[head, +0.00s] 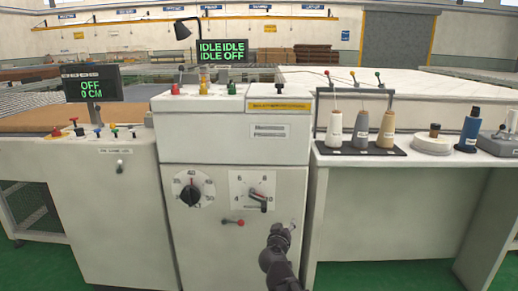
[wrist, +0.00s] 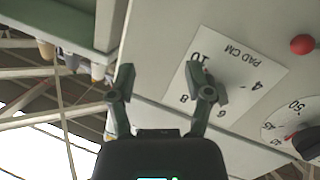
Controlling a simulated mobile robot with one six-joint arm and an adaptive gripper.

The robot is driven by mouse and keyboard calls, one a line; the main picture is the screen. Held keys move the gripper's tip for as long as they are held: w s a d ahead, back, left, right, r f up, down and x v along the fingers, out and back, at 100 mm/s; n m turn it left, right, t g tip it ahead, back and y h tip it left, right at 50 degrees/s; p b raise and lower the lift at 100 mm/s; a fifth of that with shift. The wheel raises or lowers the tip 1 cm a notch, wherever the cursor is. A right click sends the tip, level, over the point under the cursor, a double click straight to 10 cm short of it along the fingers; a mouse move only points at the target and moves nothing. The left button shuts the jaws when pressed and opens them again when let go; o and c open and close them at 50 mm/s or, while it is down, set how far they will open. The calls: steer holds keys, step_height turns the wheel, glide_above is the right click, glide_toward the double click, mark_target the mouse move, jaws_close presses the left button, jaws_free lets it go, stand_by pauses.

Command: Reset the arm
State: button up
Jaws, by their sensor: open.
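My gripper (head: 290,229) is low in front of the white control cabinet (head: 235,140), just below and right of the smaller dial (head: 258,194). In the wrist view my gripper (wrist: 162,78) is open, with its two fingers apart and nothing held between them. The PAD CM dial plate (wrist: 238,85) lies behind the right finger there, and that finger partly hides the dial's dark pointer. Whether the finger touches the pointer cannot be told.
A larger dial (head: 191,194) and a red-ended lever (head: 233,221) are on the cabinet front. A side table (head: 410,158) at right bears thread cones. Displays read OFF 0 CM (head: 91,88) and IDLE IDLE IDLE OFF (head: 222,51). Green floor is open at lower right.

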steer(key=s+d+f+m+g+h, duration=0.2)
steer(key=s+d+f+m+g, duration=0.1)
steer(key=s+d+f+g, duration=0.6)
steer(key=s+f+n+g+y, duration=0.1)
steer(key=s+f+g+y, duration=0.6)
steer(key=s, duration=0.3)
step_height(320, 180, up, 36)
steer(key=p, duration=3.6)
steer(key=shift+w+a+r, duration=0.15)
steer(key=shift+w+a, duration=0.05)
steer(key=shift+a, duration=0.1)
